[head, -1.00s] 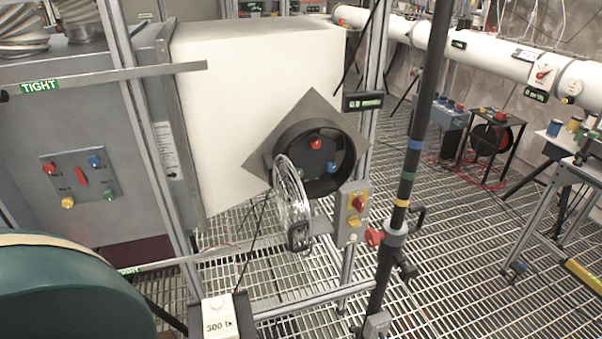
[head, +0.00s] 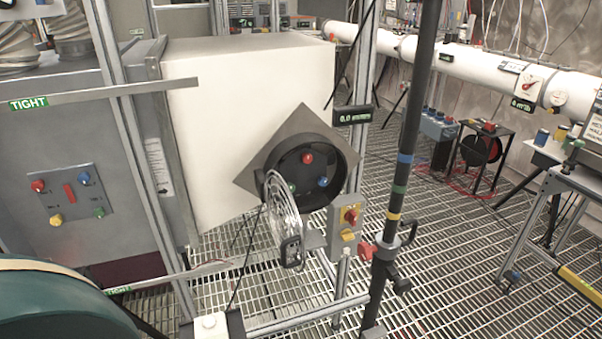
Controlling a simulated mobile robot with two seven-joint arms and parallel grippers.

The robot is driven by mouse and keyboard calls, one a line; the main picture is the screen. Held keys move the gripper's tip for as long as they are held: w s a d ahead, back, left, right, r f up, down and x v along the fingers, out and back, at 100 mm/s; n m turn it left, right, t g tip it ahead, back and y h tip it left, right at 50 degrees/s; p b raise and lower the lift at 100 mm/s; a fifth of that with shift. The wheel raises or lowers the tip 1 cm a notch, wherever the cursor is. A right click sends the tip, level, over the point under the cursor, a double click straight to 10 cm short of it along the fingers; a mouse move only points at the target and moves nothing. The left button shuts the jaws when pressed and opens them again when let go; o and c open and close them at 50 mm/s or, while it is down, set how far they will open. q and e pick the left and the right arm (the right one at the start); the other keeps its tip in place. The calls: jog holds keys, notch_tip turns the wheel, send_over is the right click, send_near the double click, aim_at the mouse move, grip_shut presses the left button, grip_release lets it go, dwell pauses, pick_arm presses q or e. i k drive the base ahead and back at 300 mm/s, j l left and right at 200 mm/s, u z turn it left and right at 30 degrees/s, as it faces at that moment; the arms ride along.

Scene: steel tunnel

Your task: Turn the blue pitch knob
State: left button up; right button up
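A round black housing (head: 332,153) on a tilted square grey plate holds a blue knob (head: 322,181), a red knob (head: 307,159) and a green knob (head: 292,188). A clear round cover (head: 281,205) hangs swung open at its lower left. Another blue knob (head: 84,178) is on a grey panel (head: 72,205) at the left, with red, yellow and green knobs. I cannot read a pitch label on either blue knob. Neither of my grippers is in view.
A black pole (head: 408,130) with coloured bands stands right of the housing, close by. A switch box (head: 346,221) is below the housing. A teal rounded body (head: 55,305) fills the lower left. The grated floor (head: 450,270) is open at the lower right.

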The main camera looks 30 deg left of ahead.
aim_at(322, 181)
jog(key=i+l, duration=0.15)
jog(key=l, duration=0.15)
jog(key=i+l, duration=0.1)
jog(key=l, duration=0.25)
jog(key=i+l, duration=0.15)
jog(key=l, duration=0.15)
jog(key=i+l, duration=0.1)
jog(key=l, duration=0.25)
jog(key=l+u, duration=0.1)
jog(key=u, duration=0.35)
jog(key=l+u, duration=0.1)
jog(key=u, duration=0.4)
jog(key=l+u, duration=0.15)
jog(key=u, duration=0.3)
jog(key=i, duration=0.05)
